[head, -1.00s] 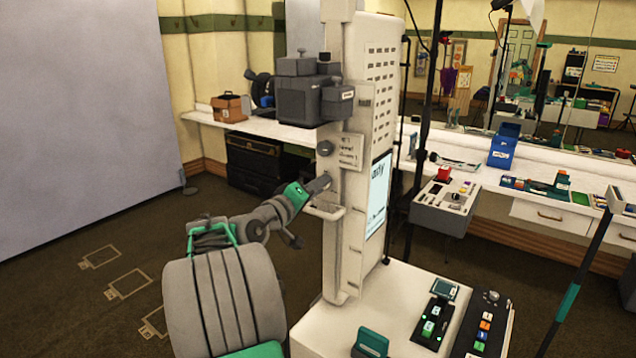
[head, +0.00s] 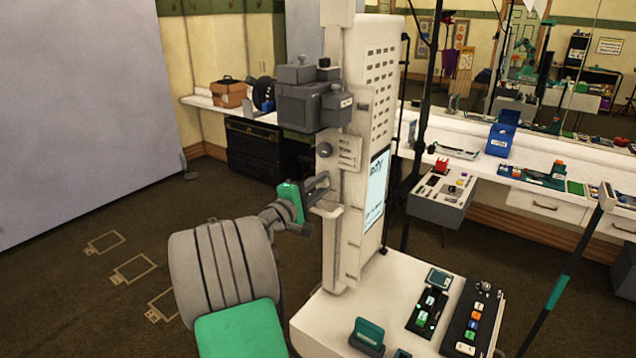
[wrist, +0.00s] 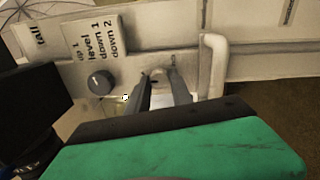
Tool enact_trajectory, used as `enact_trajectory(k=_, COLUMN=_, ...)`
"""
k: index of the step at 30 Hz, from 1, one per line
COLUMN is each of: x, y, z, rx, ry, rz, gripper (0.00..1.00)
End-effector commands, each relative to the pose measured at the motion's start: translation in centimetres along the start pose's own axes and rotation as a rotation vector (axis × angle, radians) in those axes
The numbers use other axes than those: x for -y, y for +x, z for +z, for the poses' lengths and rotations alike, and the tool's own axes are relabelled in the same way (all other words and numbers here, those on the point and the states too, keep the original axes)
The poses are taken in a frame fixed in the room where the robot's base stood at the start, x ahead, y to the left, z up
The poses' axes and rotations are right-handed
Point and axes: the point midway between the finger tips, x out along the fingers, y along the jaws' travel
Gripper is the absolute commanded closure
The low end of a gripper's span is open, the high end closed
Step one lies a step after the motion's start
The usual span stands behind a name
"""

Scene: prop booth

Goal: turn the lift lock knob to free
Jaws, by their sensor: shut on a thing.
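The lift lock knob (wrist: 158,78) is a small pale knob on the white column; only part of it shows between my fingertips in the wrist view. My gripper (wrist: 161,88) is shut on it, one dark finger at each side. In the head view my gripper (head: 318,187) reaches the column (head: 346,235) from the left and hides the knob. Small lettering sits just above the knob in the wrist view, too blurred to read. I cannot tell which setting the knob points to.
A white bar handle (wrist: 213,65) stands close to the right. A grey camera-like box (head: 308,103) is above on the column.

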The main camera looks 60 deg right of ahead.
Motion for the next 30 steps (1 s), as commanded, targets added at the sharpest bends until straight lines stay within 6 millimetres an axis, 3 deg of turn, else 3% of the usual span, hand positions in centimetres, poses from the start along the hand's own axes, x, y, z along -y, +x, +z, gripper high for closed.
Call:
enact_trajectory(k=16, x=-0.19, y=0.02, z=-0.03, rx=-0.002, ry=-0.027, rz=0.004, gripper=1.0)
enact_trajectory(k=17, x=-0.19, y=0.02, z=-0.03, rx=-0.002, ry=-0.027, rz=0.004, gripper=0.72)
enact_trajectory(k=24, x=-0.1, y=0.02, z=-0.01, rx=-0.001, ry=-0.027, rz=0.002, gripper=0.53)
enact_trajectory(k=30, x=-0.04, y=0.02, z=0.0, rx=-0.001, ry=-0.027, rz=0.001, gripper=0.51)
